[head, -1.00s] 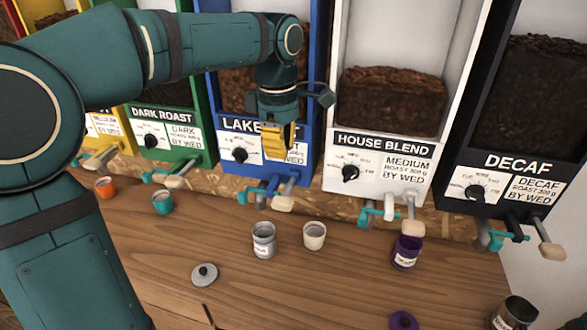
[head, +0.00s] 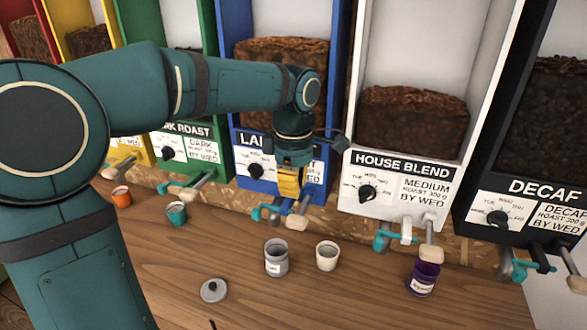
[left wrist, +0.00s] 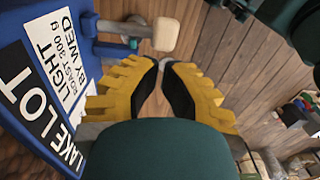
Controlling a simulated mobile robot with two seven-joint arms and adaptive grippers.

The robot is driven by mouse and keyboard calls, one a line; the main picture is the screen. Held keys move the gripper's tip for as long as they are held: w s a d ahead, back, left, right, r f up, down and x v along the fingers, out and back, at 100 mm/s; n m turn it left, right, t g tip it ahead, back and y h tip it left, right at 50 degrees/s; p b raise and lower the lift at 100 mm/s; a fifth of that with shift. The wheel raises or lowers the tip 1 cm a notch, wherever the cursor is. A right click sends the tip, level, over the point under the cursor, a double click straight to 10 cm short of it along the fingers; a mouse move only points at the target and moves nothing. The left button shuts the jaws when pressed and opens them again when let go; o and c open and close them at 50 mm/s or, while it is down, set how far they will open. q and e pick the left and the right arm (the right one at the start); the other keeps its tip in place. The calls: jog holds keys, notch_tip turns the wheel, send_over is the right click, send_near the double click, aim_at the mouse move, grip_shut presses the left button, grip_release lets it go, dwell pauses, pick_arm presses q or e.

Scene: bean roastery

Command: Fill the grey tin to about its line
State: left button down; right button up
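The grey tin (head: 276,260) stands upright and open on the counter, with a white label on its front. I cannot make out its line or its fill level. A grey lid (head: 213,290) with a knob lies to its front left. My left gripper (head: 289,188) points down at the front of the blue Lake Lot dispenser (head: 252,170), just above its pale-knobbed handle (head: 298,221). That handle also shows ahead of the fingers in the left wrist view (left wrist: 166,34). The yellow fingers (left wrist: 160,66) stand a little apart, with nothing between them. My right gripper is out of view.
A cream tin (head: 327,256) stands close right of the grey tin, and a purple tin (head: 423,279) farther right. Teal (head: 176,213) and orange (head: 122,197) tins stand left. House Blend (head: 405,180) and Decaf (head: 525,205) dispensers flank the right. The front counter is largely clear.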

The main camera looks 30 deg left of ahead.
aim_at(293, 217)
pick_arm(q)
notch_tip(293, 217, down, 7)
jog(key=shift+r, duration=0.15)
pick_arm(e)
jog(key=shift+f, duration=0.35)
pick_arm(q)
jog(key=shift+s+f+t+b, duration=0.15)
jog(key=shift+f+t+b, duration=0.4)
jog(key=shift+b, duration=1.3)
notch_tip(293, 217, down, 2)
jog(key=t+b, duration=0.1)
jog(key=b, duration=0.2)
jog(key=t+y+b, duration=0.1)
jog(key=b, duration=0.3)
jog(key=shift+s+f+t, duration=0.15)
jog(key=shift+t, duration=0.1)
jog(key=shift+f+b, duration=0.25)
jog(key=shift+b, duration=0.55)
jog(key=shift+f+b, duration=0.5)
jog(key=shift+b, duration=0.15)
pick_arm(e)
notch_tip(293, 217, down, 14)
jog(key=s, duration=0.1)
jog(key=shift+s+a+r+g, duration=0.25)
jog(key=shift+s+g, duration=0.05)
pick_arm(q)
jog(key=shift+f, duration=0.1)
dwell(1.7)
